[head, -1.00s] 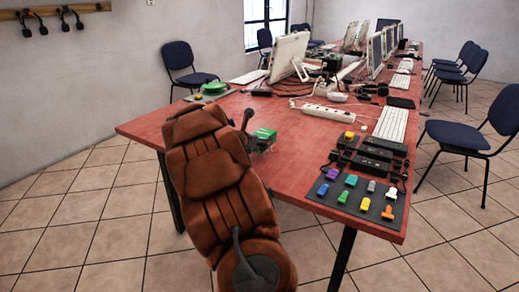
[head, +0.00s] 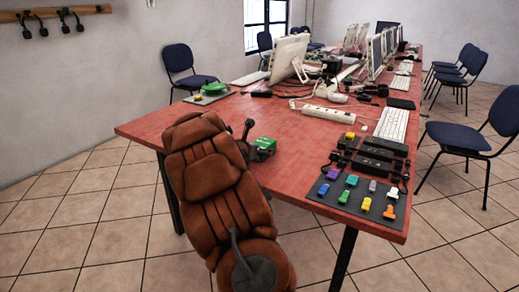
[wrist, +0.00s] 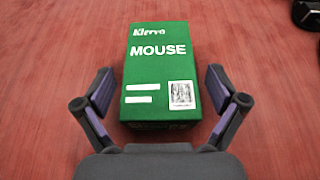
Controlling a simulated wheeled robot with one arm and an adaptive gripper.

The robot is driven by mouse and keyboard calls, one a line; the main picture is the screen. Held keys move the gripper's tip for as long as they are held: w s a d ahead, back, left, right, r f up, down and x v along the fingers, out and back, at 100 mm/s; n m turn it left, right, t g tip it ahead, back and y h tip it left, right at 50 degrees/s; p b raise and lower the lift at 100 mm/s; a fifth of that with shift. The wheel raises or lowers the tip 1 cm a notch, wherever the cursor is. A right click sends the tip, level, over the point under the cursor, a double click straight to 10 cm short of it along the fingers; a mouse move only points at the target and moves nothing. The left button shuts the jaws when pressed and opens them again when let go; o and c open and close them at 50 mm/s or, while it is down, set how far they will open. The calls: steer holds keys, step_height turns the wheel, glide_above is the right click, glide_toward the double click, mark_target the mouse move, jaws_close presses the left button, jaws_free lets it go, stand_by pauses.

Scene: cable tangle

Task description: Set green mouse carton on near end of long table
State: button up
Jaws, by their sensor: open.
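The green mouse carton (wrist: 160,70) lies flat on the red tabletop, its MOUSE label face up in the wrist view. In the head view the carton (head: 264,146) shows near the near end of the long table (head: 215,138), partly hidden behind my arm. My gripper (wrist: 160,82) is open, with one finger on each side of the carton's lower part and a visible gap on both sides. In the head view the gripper is mostly hidden by my arm.
A mat with several coloured plugs (head: 344,197) lies at the table's near right corner. Black adapters (head: 372,160), a white power strip (head: 327,116) and a keyboard (head: 392,125) are beyond it. The table's left front area is clear. A blue chair (head: 462,137) stands at right.

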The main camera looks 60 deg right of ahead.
steer(key=shift+r, duration=0.1)
steer(key=shift+a+r, duration=0.15)
steer(key=p+v, duration=0.2)
steer(key=v, duration=0.9)
steer(key=shift+s+a, duration=0.1)
steer(key=shift+a, duration=0.25)
steer(key=shift+a, duration=0.1)
steer(key=s+a+f+m+g+y, duration=0.1)
steer(key=s+a+m+y, duration=0.3)
steer(key=a, duration=1.1)
steer(key=s+a+f+m+g+y, duration=0.1)
steer(key=s+a+f+m+y, duration=0.2)
steer(key=s+a+m+y, duration=0.2)
steer(key=s+a+f+m+g+y, duration=0.1)
steer(key=s+a+m+y, duration=0.3)
steer(key=a, duration=2.1)
steer(key=s+f+m, duration=0.1)
steer(key=s+m, duration=0.4)
steer(key=s, duration=0.6)
steer(key=shift+f, duration=0.25)
